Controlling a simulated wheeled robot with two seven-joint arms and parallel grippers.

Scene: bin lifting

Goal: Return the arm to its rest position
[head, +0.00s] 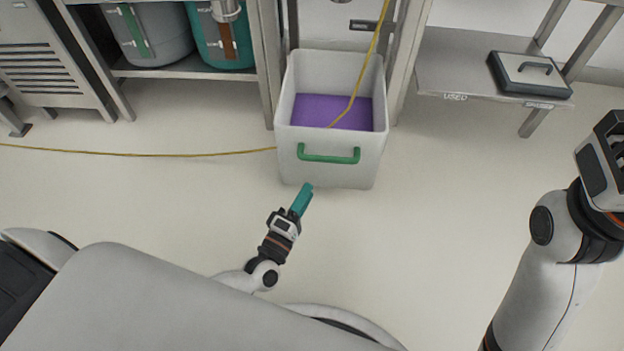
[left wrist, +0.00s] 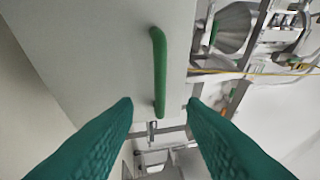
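My left gripper (head: 304,194) is low over the floor, just in front of the white bin (head: 320,171). In the left wrist view its two teal fingers (left wrist: 160,102) stand apart with nothing between them. The bin's green handle (head: 328,158) shows beyond the fingertips in that view (left wrist: 159,70), apart from them. Purple contents lie inside the bin. My right arm (head: 520,290) is raised at the right edge of the head view. Its gripper is cut off by the frame, so its fingers do not show.
A yellow hose (head: 180,154) runs along the floor and another length hangs into the bin. A metal shelf (head: 185,68) with large containers stands back left. A low shelf (head: 450,72) with a lidded tray (head: 527,77) stands back right. Open floor lies right of the bin.

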